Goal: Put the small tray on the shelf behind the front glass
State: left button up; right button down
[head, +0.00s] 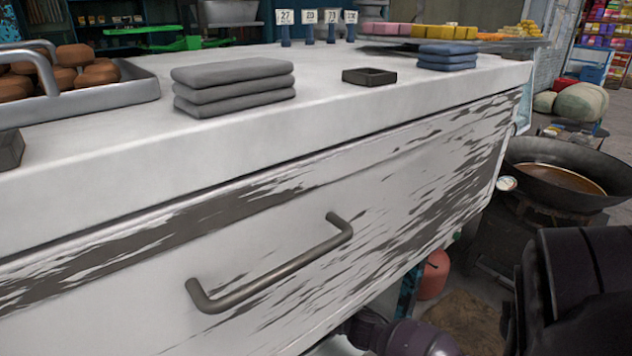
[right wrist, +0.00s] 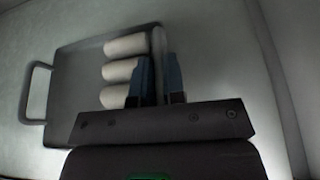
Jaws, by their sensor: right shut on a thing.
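In the right wrist view, a small grey tray (right wrist: 78,75) holds white rounded pieces (right wrist: 122,68) in a column. A loop handle (right wrist: 37,92) stands out on its left side. My right gripper (right wrist: 161,80), with blue fingers, is shut on the tray's right wall, one finger on each side. I cannot tell whether the tray rests on the pale surface below it or hangs above it. The head view shows neither gripper nor this tray. The shelf and the front glass cannot be made out for certain.
In the head view, a white counter (head: 330,112) carries a metal tray (head: 100,98) of brown balls, folded grey cloths (head: 234,88), a small dark box (head: 369,76) and blue cloths (head: 447,57). A bar handle (head: 270,270) juts from its front. A wide pan (head: 560,170) stands right.

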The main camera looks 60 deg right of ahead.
jog(key=shift+w+d+f, duration=0.1)
jog(key=shift+w+d, duration=0.05)
jog(key=shift+w, duration=0.3)
notch_tip(320, 180, down, 3)
jog(key=shift+s+f+b, duration=0.1)
jog(key=shift+b, duration=0.8)
jog(key=shift+f, duration=0.15)
pick_arm(q)
jog(key=shift+w+t, duration=0.15)
jog(key=shift+t, duration=0.35)
pick_arm(e)
jog(key=shift+r, duration=0.2)
pick_arm(q)
jog(key=shift+f, duration=0.1)
pick_arm(e)
jog(key=shift+f, duration=0.1)
jog(key=c, duration=1.2)
grip_release()
